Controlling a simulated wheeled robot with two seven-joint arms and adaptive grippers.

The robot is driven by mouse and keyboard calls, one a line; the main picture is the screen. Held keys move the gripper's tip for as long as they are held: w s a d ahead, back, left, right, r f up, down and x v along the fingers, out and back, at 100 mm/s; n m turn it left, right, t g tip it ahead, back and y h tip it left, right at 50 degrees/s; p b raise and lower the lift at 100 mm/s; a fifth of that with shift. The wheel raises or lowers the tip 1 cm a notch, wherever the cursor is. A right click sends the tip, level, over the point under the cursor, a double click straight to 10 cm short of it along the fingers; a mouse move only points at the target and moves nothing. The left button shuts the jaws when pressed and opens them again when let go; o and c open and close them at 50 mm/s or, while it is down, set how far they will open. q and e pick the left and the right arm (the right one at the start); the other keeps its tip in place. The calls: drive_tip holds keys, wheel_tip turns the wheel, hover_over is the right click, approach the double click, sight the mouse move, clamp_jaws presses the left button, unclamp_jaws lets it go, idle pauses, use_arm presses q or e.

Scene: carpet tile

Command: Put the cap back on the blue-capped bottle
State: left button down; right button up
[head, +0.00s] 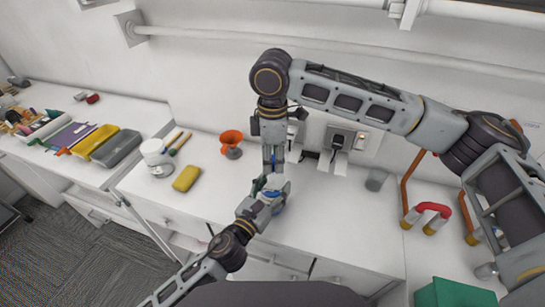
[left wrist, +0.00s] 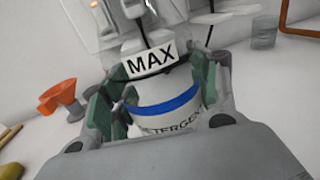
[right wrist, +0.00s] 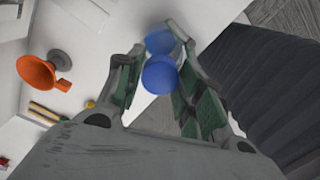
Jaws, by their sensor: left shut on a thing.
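A white bottle (left wrist: 165,112) with a blue band and lettering reading like "DETERGENT" stands between my left gripper's green-padded fingers in the left wrist view. My left gripper (head: 264,196) is shut on this bottle. My right gripper (head: 271,178) reaches down from above, close over my left gripper. In the right wrist view a round blue cap (right wrist: 160,76) lies between the right fingers (right wrist: 158,38). A second blue shape (right wrist: 159,40) shows just past it by the fingertips. I cannot tell whether the right fingers grip the cap. The bottle's mouth is hidden.
An orange funnel (head: 231,138), a yellow sponge (head: 187,178) and a white container (head: 153,150) stand left on the counter. A green box (head: 455,293) is near front right. Counter between is clear.

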drive_tip(key=o, duration=0.4)
drive_tip(key=shift+c, duration=0.2)
drive_tip(key=shift+r, duration=0.15)
wheel_tip(320, 180, up, 12)
idle(0.5)
use_arm(q)
drive_tip(key=shift+c, duration=1.6)
unclamp_jaws()
use_arm(e)
drive_tip(key=shift+f, duration=0.2)
use_arm(q)
drive_tip(key=shift+s, duration=0.1)
